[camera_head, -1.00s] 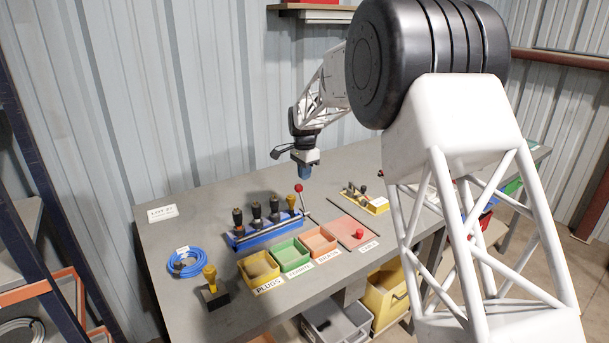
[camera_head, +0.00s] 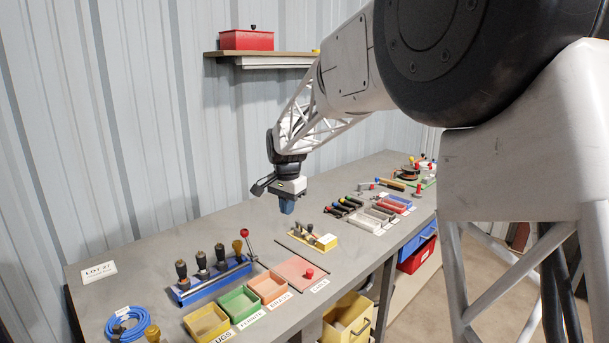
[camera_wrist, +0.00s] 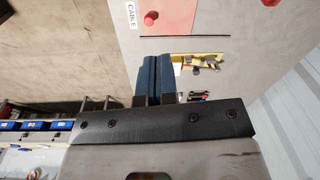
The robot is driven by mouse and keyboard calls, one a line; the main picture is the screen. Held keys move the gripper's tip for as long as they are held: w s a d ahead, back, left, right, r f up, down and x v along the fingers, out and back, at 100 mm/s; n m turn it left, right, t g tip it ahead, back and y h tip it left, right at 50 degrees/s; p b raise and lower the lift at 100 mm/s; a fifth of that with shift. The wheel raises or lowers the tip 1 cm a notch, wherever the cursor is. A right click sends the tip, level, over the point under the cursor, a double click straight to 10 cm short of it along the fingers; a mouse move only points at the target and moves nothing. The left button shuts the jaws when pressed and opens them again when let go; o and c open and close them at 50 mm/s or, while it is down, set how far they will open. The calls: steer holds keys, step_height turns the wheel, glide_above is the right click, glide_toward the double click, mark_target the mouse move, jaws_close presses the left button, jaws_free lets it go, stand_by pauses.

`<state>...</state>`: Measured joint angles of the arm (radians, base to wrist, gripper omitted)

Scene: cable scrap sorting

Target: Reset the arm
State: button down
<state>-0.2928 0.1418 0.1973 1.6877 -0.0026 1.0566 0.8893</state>
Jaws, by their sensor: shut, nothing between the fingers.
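My gripper (camera_head: 287,205) hangs from my arm above the middle of the grey workbench (camera_head: 150,255), pointing down. Its blue fingers are together with nothing between them. In the wrist view the shut fingers (camera_wrist: 153,78) stand above the bench, with a yellow tray of small parts (camera_wrist: 200,59) beyond them. The red-brown mat (camera_wrist: 172,14), labelled CABLE, lies farther off. No object touches my gripper.
On the bench are a blue tool rack (camera_head: 212,282), a blue cable coil (camera_head: 128,325), yellow, green (camera_head: 239,303) and orange bins, the yellow parts tray (camera_head: 314,238) and several tools at the far right. A red box (camera_head: 246,40) sits on the wall shelf.

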steer(key=s+d+r+n+t, duration=0.1)
steer(key=s+d+r+n, duration=0.15)
steer(key=s+d, duration=0.65)
steer(key=s+d+r+n, duration=0.1)
steer(key=s+d+r, duration=0.35)
steer(key=s, duration=0.75)
steer(key=s+d+f+n, duration=0.1)
steer(key=s+d+f, duration=0.1)
steer(key=s, duration=0.6)
steer(key=s+d+f+n, duration=0.1)
steer(key=s+d+f, duration=0.2)
steer(key=s, duration=0.6)
steer(key=s+d+f+n+t, duration=0.1)
steer(key=s+d+f, duration=0.2)
steer(key=s, duration=0.6)
steer(key=shift+d+f, duration=0.2)
steer(key=shift+d, duration=0.75)
